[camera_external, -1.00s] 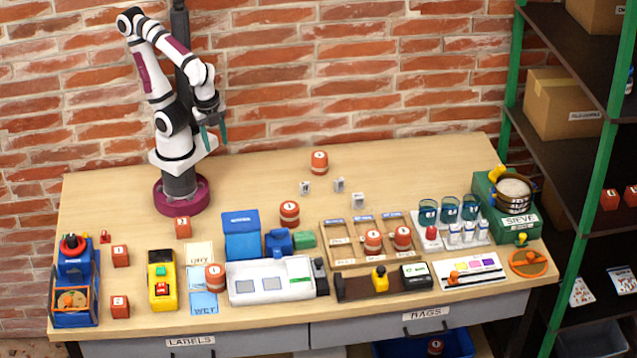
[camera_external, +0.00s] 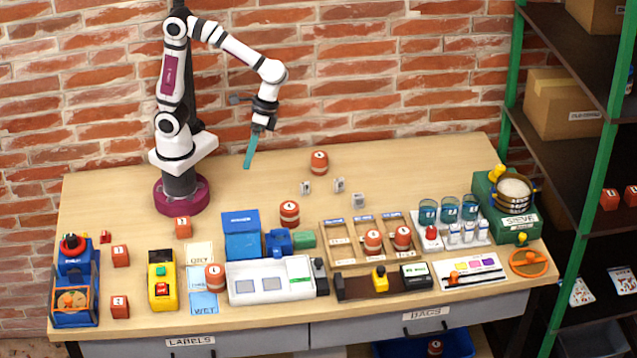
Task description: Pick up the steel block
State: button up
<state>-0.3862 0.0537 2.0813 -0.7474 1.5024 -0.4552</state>
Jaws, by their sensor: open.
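Several small grey metallic blocks stand on the wooden table right of the arm: one at the left (camera_external: 306,188), one in the middle (camera_external: 339,185) and one at the right (camera_external: 358,201). They look like steel blocks with small markings that I cannot read. My gripper (camera_external: 248,163) hangs in the air up and left of them, fingers pointing down, apart from everything. It is open and empty. Its fingers are seen nearly edge-on, so the gap between them is hard to see.
An orange barrel (camera_external: 319,162) stands behind the blocks and another (camera_external: 289,213) in front. The table's back left is clear.

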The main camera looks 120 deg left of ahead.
jog(key=w+a+f+n+t+h, duration=0.2)
jog(key=w+a+n+h, duration=0.1)
jog(key=w+a+n, duration=0.3)
jog(key=n+t+h, duration=0.1)
jog(key=n+t, duration=0.8)
jog(key=n, duration=0.7)
send_over(358, 195)
jog(key=s+a, duration=0.3)
notch_tip(358, 195, down, 12)
jog(key=r, duration=0.1)
jog(key=shift+t+h, duration=0.3)
notch_tip(358, 195, down, 7)
jog(key=shift+s+r, duration=0.1)
jog(key=shift+s, duration=0.05)
jog(key=shift+w+d+f, duration=0.2)
jog(key=shift+f, duration=0.1)
jog(key=x, duration=0.4)
jog(key=shift+w+d, duration=0.15)
grip_shut()
